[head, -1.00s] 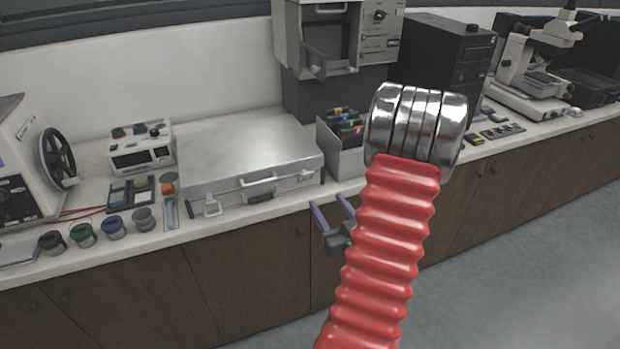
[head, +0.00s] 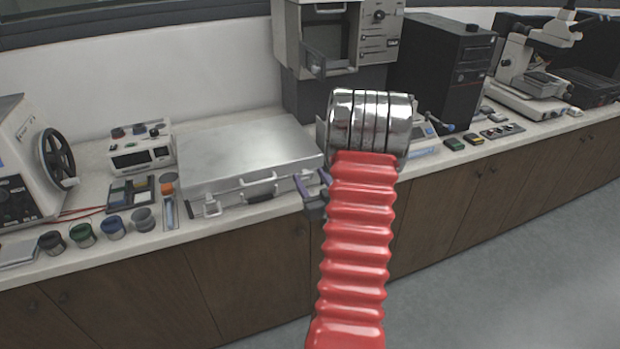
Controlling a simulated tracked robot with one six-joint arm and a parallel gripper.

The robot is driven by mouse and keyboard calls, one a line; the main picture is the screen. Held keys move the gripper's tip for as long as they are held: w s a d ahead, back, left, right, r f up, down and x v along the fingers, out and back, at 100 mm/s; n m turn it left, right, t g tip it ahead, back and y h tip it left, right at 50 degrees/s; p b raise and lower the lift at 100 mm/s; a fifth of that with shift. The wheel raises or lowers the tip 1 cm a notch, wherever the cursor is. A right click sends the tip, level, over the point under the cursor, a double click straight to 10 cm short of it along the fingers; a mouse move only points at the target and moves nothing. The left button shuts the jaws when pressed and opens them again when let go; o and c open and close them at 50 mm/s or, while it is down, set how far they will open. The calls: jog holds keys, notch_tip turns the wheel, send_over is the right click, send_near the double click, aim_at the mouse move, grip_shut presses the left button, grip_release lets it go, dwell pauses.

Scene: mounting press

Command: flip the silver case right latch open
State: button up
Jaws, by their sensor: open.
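The silver case (head: 245,150) lies shut and flat on the counter, its handle (head: 258,188) on the front side. Its left latch (head: 211,207) shows at the front left and seems to hang down. My gripper (head: 311,180) is open, its purple fingers pointing at the right end of the case front. The right latch is around or behind the fingertips. I cannot tell whether they touch it, or how the latch stands. My red sleeved arm and its metal rings block the view just right of the case.
Small jars (head: 115,227), a tray of colored pieces (head: 130,192) and a meter (head: 140,147) stand left of the case. A grey cabinet device (head: 375,40) rises behind. Open floor lies at lower right.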

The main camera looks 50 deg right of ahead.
jog(key=shift+w+d, duration=0.2)
jog(key=shift+w, duration=0.1)
jog(key=shift+c, duration=0.2)
jog(key=c, duration=0.8)
